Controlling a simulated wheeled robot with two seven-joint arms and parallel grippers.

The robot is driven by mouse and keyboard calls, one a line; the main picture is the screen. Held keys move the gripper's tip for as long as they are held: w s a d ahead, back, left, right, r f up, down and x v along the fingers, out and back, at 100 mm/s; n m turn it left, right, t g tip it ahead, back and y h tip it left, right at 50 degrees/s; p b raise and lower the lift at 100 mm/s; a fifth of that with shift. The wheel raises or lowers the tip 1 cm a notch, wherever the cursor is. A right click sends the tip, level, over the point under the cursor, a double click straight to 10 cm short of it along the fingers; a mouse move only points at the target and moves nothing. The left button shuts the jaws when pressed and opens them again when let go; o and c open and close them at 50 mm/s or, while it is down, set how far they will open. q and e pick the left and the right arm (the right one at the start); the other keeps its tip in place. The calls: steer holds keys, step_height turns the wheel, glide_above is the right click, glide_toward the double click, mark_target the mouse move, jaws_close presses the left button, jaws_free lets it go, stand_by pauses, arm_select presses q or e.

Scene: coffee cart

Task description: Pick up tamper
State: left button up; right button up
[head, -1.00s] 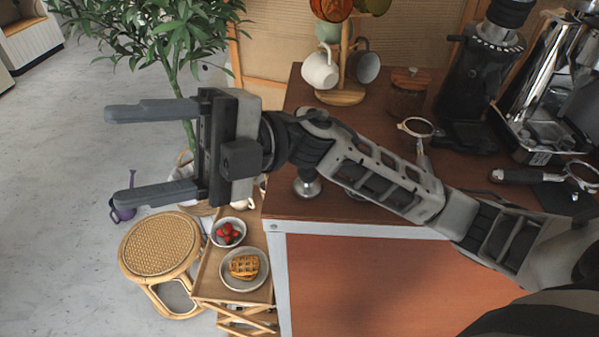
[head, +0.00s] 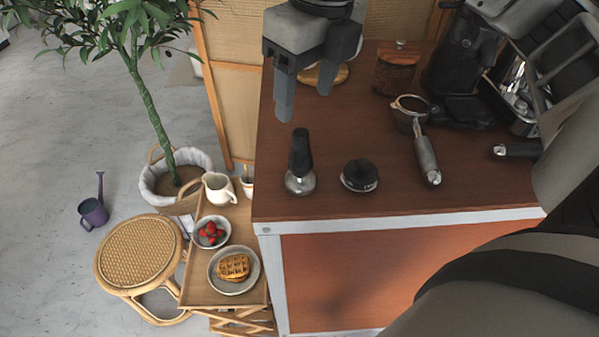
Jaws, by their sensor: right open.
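The tamper (head: 301,158) stands upright near the left front of the brown cart top, with a black handle and a round silver base. A low round black tool (head: 360,175) with a metal rim sits just right of it. My right gripper (head: 305,101) hangs above the cart top behind the tamper, fingers pointing down. It is open and empty, and apart from the tamper. My left gripper is not in view.
A portafilter (head: 425,150) lies to the right, near a jar (head: 396,70) and a dark grinder (head: 458,70). The cart's front edge (head: 400,216) is close.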

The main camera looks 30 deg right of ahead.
mark_target(299, 146)
steer(key=f, duration=0.5)
steer(key=shift+w+a+f, duration=0.15)
steer(key=shift+w+f, duration=0.05)
steer(key=shift+w, duration=0.2)
steer(key=shift+w+f+p, duration=0.15)
steer(key=shift+f+p, duration=0.1)
steer(key=shift+f, duration=1.15)
steer(key=shift+w+f+p, duration=0.15)
steer(key=shift+f+p, duration=0.1)
steer(key=shift+f, duration=1.1)
steer(key=c, duration=1.2)
steer(key=shift+o, duration=0.2)
steer(key=shift+r, duration=0.1)
